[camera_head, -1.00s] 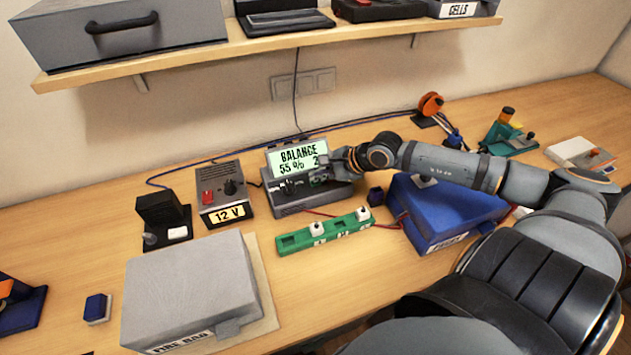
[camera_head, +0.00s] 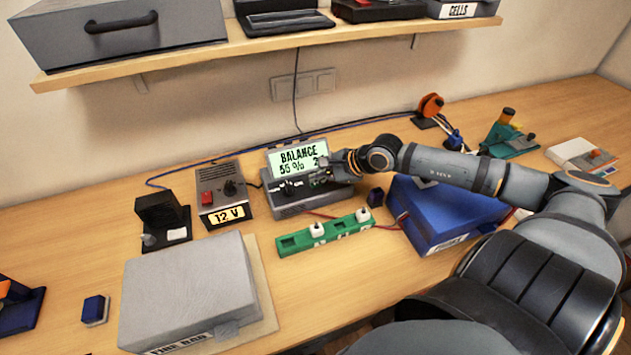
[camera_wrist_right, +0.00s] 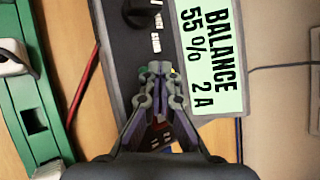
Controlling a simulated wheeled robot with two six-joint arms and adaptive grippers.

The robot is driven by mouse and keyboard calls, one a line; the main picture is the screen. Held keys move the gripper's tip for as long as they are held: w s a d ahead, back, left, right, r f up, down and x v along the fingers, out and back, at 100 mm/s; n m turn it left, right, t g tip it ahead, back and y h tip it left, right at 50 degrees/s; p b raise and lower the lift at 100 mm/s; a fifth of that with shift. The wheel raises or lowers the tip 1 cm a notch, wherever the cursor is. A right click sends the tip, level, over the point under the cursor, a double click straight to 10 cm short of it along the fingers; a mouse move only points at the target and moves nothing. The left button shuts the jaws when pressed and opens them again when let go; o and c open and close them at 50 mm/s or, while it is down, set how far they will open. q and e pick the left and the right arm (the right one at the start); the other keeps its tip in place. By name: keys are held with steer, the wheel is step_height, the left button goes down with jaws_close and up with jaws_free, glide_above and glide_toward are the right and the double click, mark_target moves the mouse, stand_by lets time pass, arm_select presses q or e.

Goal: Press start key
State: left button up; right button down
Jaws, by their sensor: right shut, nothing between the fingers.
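The grey charger (camera_head: 300,203) stands at the middle of the bench. Its lit green screen (camera_head: 297,158) reads BALANCE, 55 % and 2 A. My right gripper (camera_head: 322,178) is shut and empty, with its fingertips at the right part of the charger's front panel, below the screen. In the right wrist view the shut fingertips (camera_wrist_right: 160,70) are over the panel (camera_wrist_right: 125,50), beside the screen (camera_wrist_right: 208,55). The fingers cover the key under them, and I cannot tell whether they touch it. A black knob (camera_wrist_right: 140,12) is on the same panel. My left gripper is not in view.
A green holder (camera_head: 325,233) with white-topped pieces lies in front of the charger. A blue box (camera_head: 450,215) stands right of it, under my right arm. A 12 V supply (camera_head: 222,195) stands left. A grey box (camera_head: 190,290) is at front left.

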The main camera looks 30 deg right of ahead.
steer(key=shift+r+p, duration=0.7)
steer(key=shift+r, duration=0.15)
step_height(320, 180, up, 5)
steer(key=p, duration=0.5)
stand_by(0.5)
